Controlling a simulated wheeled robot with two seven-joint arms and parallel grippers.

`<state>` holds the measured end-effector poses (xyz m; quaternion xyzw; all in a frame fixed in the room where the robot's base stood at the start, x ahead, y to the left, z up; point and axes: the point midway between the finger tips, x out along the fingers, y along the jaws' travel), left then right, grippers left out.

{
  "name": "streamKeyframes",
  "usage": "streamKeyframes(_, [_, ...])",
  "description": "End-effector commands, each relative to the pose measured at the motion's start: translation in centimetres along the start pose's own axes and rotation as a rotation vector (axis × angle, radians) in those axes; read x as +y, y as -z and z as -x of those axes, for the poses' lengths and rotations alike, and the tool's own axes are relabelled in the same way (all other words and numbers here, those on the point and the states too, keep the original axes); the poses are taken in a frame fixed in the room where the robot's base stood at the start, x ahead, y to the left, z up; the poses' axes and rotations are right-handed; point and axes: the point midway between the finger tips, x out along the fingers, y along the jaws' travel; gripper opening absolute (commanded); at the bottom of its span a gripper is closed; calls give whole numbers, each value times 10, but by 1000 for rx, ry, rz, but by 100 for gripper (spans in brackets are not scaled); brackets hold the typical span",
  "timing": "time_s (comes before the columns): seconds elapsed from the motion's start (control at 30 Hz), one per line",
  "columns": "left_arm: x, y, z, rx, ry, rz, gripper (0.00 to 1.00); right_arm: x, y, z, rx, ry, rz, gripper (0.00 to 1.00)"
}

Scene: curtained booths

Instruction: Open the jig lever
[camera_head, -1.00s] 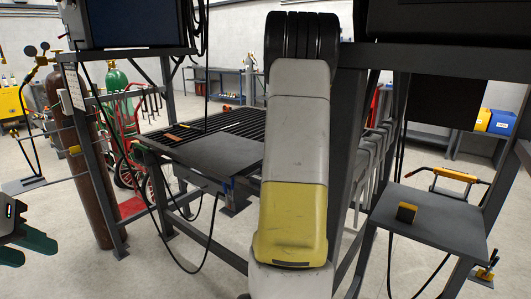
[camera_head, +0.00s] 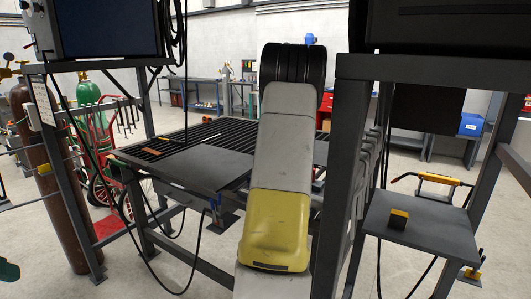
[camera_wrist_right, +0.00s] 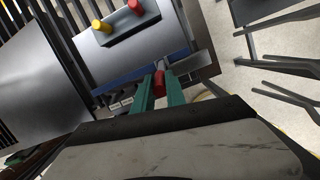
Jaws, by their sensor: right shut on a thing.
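In the right wrist view, my right gripper (camera_wrist_right: 160,92) has its green fingers shut on a small red grip (camera_wrist_right: 159,80), which I take for the jig lever's handle. It sits at the edge of a grey metal plate with a blue strip. A dark bar with a yellow knob (camera_wrist_right: 102,25) and a red knob (camera_wrist_right: 136,7) lies on the plate. In the head view, my grey and yellow right arm hides its own gripper and the lever. Only a green fingertip of my left gripper (camera_head: 8,270) shows at the lower left edge.
A dark slatted welding table (camera_head: 205,168) stands behind my right arm. A brown gas cylinder (camera_head: 57,200) and red cart stand at left. Frame posts flank the table.

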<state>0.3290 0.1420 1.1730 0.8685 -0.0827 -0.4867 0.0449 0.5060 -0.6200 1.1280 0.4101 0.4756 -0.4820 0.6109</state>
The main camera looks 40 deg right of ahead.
Motion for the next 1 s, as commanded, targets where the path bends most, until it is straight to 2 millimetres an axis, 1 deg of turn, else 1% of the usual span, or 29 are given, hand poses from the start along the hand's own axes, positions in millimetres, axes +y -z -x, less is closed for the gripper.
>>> streamKeyframes(0.07, [0, 0, 0, 0, 0, 0, 36, -1, 1, -1, 5, 4, -1, 0])
streamKeyframes(0.1, [0, 0, 0, 0, 0, 0, 36, -1, 1, -1, 5, 4, -1, 18])
streamKeyframes(0.17, [0, 0, 0, 0, 0, 0, 36, -1, 1, -1, 5, 4, -1, 30])
streamKeyframes(0.2, [0, 0, 0, 0, 0, 0, 36, -1, 1, -1, 4, 4, -1, 38])
streamKeyframes(0.47, [0, 0, 0, 0, 0, 0, 36, 0, 1, 0, 2, 2, 0, 38])
streamKeyframes(0.57, [0, 0, 0, 0, 0, 0, 36, 0, 1, 3, 1, 1, 0, 38])
streamKeyframes(0.67, [0, 0, 0, 0, 0, 0, 36, 0, 0, 14, -2, -1, 0, 38])
streamKeyframes(0.9, [0, 0, 0, 0, 0, 0, 36, 0, 0, 55, -2, 0, 0, 38])
streamKeyframes(1.0, [0, 0, 0, 0, 0, 0, 36, 0, 0, 67, 0, 1, 0, 38])
